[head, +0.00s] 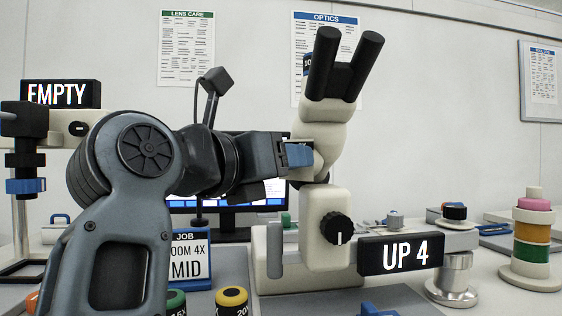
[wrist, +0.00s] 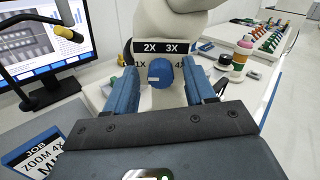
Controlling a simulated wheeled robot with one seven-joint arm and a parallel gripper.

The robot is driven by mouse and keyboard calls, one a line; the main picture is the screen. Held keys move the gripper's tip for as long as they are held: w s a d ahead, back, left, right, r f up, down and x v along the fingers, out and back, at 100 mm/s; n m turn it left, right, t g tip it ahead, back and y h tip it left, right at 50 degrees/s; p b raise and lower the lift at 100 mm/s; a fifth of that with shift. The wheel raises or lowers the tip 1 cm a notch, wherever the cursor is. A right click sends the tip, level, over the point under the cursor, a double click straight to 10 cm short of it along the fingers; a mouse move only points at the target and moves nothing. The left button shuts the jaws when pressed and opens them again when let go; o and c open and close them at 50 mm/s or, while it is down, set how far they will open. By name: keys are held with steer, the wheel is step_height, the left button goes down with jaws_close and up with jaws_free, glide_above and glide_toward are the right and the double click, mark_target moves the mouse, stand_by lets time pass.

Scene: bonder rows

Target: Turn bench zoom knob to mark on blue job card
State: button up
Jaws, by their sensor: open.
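The knob's pointer is not readable. In the head view my gripper (head: 300,155) is at the microscope's head (head: 327,133) and hides this knob. The blue job card (head: 188,262) reads JOB, ZOOM 4X, MID; it also shows in the wrist view (wrist: 38,153), partly cut off.
A black knob (head: 337,229) with a white line sits lower on the microscope, beside a sign (head: 400,255) reading UP 4. A monitor (wrist: 45,45) and a lamp arm stand left in the wrist view.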

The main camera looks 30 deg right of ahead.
steer(key=v, duration=0.7)
steer(key=shift+s+a+p, duration=0.15)
steer(key=shift+a+p, duration=0.15)
steer(key=shift+a, duration=0.1)
steer(key=shift+a, duration=0.1)
